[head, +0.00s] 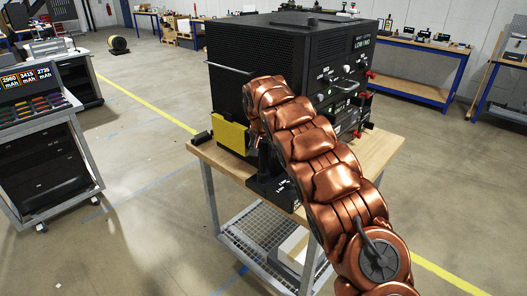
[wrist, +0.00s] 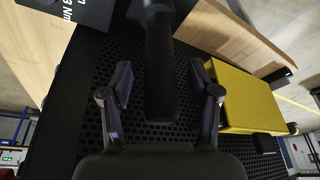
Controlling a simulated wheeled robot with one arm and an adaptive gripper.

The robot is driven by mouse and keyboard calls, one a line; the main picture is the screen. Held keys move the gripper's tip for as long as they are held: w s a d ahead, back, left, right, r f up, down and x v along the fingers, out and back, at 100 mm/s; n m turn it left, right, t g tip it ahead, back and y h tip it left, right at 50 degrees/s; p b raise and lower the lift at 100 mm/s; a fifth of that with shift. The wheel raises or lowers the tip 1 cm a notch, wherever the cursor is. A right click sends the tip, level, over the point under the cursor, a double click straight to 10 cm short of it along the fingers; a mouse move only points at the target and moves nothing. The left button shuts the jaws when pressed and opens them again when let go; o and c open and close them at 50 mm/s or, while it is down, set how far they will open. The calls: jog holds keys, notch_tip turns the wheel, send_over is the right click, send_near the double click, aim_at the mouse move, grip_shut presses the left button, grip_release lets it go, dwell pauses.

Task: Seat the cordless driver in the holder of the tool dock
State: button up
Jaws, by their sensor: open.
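A black, rounded upright body, which looks like the cordless driver (wrist: 160,60), stands between the fingers of my gripper (wrist: 161,82) in the wrist view. My gripper is open, with one finger on each side and gaps between fingers and body. The tool dock (head: 268,187) is a black base at the front of the wooden bench, below my wrist in the head view. Its corner with white "3 Nm" lettering (wrist: 92,12) shows in the wrist view. My arm hides much of the dock in the head view, so I cannot tell how the driver sits in it.
A large black perforated rack unit (head: 262,62) fills the back of the bench (head: 208,150). A yellow block (head: 231,137) stands at its front left corner, beside my gripper in the wrist view (wrist: 245,100). A cart (head: 45,140) is at the left; floor between is clear.

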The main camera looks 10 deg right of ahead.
jog(key=shift+r, duration=0.1)
jog(key=v, duration=1.2)
jog(key=s+d+r+g, duration=0.1)
jog(key=s+d, duration=0.1)
jog(key=s, duration=0.9)
jog(key=s+d+g, duration=0.2)
jog(key=s+d, duration=0.1)
jog(key=s, duration=0.9)
jog(key=s+a+f+n, duration=0.1)
jog(key=s+f, duration=0.2)
jog(key=s, duration=0.7)
jog(key=s+a+f+n+g+y, duration=0.1)
jog(key=s+f+n, duration=0.1)
jog(key=s, duration=0.9)
jog(key=s+a+f+n+g, duration=0.1)
jog(key=s+f, duration=0.3)
jog(key=s, duration=0.6)
jog(key=shift+s+a+f+n, duration=0.3)
jog(key=shift+a+f+n, duration=0.05)
jog(key=shift+a+n, duration=0.2)
